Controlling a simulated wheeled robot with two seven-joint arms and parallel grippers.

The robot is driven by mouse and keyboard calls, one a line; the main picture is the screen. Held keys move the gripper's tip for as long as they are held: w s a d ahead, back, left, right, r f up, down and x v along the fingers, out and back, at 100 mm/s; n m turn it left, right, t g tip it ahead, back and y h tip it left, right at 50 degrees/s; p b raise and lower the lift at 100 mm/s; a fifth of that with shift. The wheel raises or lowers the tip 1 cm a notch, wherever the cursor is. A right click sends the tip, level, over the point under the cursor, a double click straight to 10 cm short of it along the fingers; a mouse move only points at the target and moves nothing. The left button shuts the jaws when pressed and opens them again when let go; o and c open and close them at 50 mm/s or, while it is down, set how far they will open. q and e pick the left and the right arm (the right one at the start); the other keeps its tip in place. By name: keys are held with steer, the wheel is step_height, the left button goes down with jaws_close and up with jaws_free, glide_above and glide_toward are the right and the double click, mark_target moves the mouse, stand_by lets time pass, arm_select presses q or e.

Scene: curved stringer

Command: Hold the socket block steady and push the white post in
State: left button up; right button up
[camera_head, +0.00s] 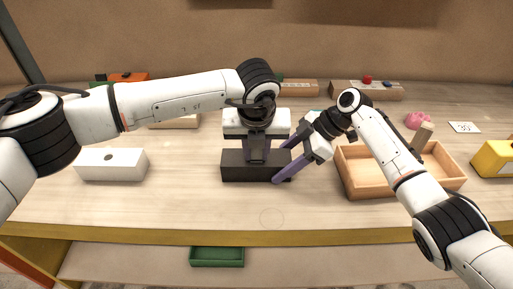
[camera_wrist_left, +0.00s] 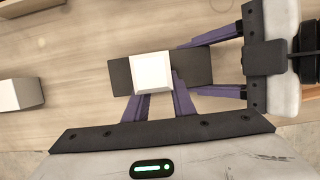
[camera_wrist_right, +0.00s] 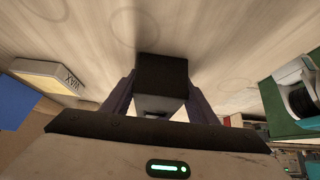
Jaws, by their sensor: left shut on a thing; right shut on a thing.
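The socket block (camera_head: 235,172) is a long dark block lying on the table near the middle. It also shows in the left wrist view (camera_wrist_left: 122,77) and, end-on, in the right wrist view (camera_wrist_right: 162,70). My left gripper (camera_head: 257,158) points down over the block's middle, shut on the white post (camera_wrist_left: 152,72), whose square top covers the block's middle in the left wrist view. The head view hides the post, and I cannot tell how deep it sits. My right gripper (camera_head: 281,162) is shut on the block's right end, one finger along each long side.
A white block with a hole (camera_head: 105,168) lies left. A wooden tray (camera_head: 368,190) with a wooden piece stands close to the right, by my right arm. A yellow box (camera_head: 494,158) is far right. Wooden blocks line the back. The table in front of the block is clear.

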arm_select(q)
steer(key=o, duration=1.1)
steer(key=shift+o, duration=0.2)
steer(key=v, duration=1.2)
arm_select(e)
steer(key=o, duration=1.6)
steer(key=shift+d+r, duration=0.1)
